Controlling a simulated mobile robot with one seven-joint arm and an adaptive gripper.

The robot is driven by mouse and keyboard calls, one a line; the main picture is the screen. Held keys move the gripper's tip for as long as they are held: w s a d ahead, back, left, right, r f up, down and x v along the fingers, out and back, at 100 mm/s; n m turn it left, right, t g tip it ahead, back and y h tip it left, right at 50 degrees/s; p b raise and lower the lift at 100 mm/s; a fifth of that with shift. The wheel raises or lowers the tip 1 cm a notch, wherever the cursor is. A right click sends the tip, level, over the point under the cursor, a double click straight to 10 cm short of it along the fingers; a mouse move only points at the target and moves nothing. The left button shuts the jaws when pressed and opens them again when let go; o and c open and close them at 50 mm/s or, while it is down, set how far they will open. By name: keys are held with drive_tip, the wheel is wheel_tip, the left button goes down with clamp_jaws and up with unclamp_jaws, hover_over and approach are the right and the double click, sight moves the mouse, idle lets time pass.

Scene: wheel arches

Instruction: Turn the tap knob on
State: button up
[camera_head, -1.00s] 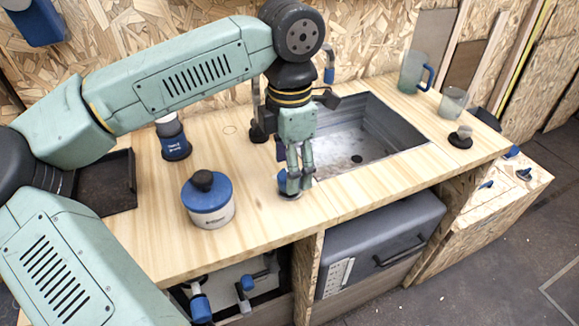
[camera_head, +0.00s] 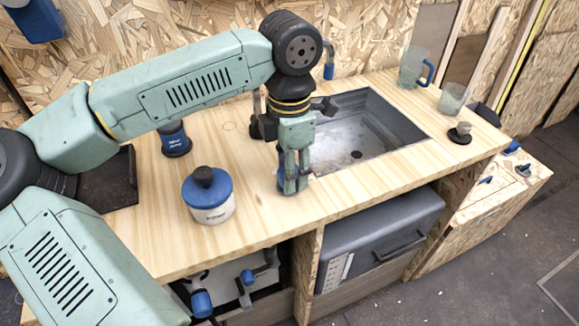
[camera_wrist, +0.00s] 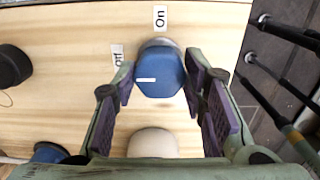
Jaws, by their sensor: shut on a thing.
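The tap knob (camera_wrist: 160,72) is a blue knob with a short white mark on its left part, seen between the finger pads in the wrist view. An "On" label (camera_wrist: 160,18) lies above it and an "Off" label (camera_wrist: 117,55) to its upper left. My gripper (camera_wrist: 160,75) is shut on the knob, with a purple-padded finger on each side. In the head view my gripper (camera_head: 294,188) stands low at the counter, left of the sink, and mostly hides the knob.
The wooden counter (camera_head: 330,195) holds a blue-lidded jar (camera_head: 208,197) left of my gripper and a sink (camera_head: 370,130) to its right. A blue-labelled container (camera_head: 175,140) stands farther left. A pitcher (camera_head: 413,68) and a glass (camera_head: 452,98) stand at the far right.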

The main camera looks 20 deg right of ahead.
drive_tip(key=c, duration=0.4)
drive_tip(key=shift+o, duration=0.2)
drive_tip(key=shift+f+m+b, duration=0.1)
drive_tip(key=shift+m+b, duration=0.2)
drive_tip(key=shift+b, duration=0.05)
drive_tip(key=m+b, duration=0.2)
drive_tip(key=shift+f+m, duration=0.1)
drive_tip(key=shift+m, duration=0.3)
drive_tip(key=m+b, duration=0.2)
drive_tip(key=m, duration=0.2)
drive_tip(key=shift+m+b, duration=0.3)
drive_tip(key=m+b, duration=0.1)
drive_tip(key=m, duration=0.4)
drive_tip(key=shift+b, duration=0.3)
drive_tip(key=shift+m+b, duration=0.45)
drive_tip(key=shift+m, duration=1.95)
drive_tip(key=shift+r, duration=0.2)
